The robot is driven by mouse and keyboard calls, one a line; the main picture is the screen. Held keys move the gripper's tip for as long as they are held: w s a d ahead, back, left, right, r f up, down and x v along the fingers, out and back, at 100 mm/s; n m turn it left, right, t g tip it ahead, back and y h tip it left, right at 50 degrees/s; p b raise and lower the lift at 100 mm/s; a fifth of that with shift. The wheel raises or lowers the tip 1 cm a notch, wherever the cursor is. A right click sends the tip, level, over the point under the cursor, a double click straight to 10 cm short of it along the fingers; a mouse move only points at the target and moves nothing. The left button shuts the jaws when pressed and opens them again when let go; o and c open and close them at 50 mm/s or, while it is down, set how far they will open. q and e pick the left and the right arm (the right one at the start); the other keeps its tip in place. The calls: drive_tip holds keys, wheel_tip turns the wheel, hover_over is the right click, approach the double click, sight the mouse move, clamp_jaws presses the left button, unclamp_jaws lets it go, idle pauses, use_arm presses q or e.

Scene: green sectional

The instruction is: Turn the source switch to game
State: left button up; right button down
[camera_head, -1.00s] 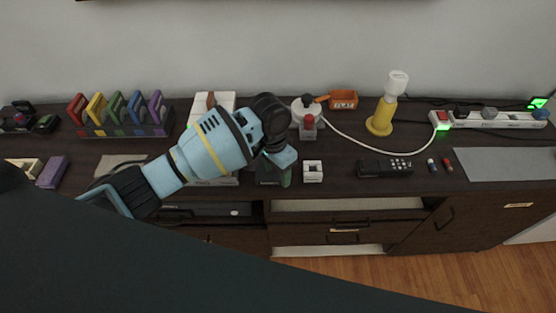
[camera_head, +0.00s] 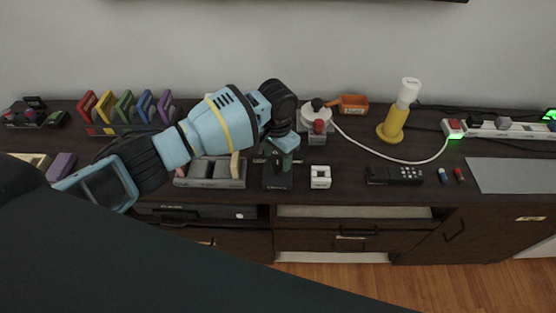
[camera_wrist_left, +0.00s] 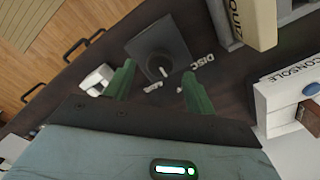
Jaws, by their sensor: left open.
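The source switch is a dark square block with a round knob and a thin pale pointer line (camera_wrist_left: 163,62) in the left wrist view. The label "DISC" lies beside it, and a second label is partly hidden and unreadable. In the head view the switch (camera_head: 278,180) sits near the cabinet top's front edge. My left gripper (camera_head: 284,158) is over its back part, pointing down. In the left wrist view its two green fingers (camera_wrist_left: 158,88) are wide apart and empty, with the switch beyond and between them. Contact cannot be told. My right gripper is not in view.
A white block (camera_head: 320,177) stands right of the switch, and a grey slotted holder (camera_head: 210,175) with a beige "QUIZ" piece (camera_wrist_left: 256,22) stands left. A white "CONSOLE" box (camera_wrist_left: 288,95) is close by. A black remote (camera_head: 394,176) lies farther right.

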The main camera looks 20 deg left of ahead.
sight(277, 169)
use_arm(q)
drive_tip(key=shift+f, duration=1.25)
drive_tip(key=shift+c, duration=0.5)
drive_tip(key=c, duration=0.9)
drive_tip(key=shift+o, duration=0.2)
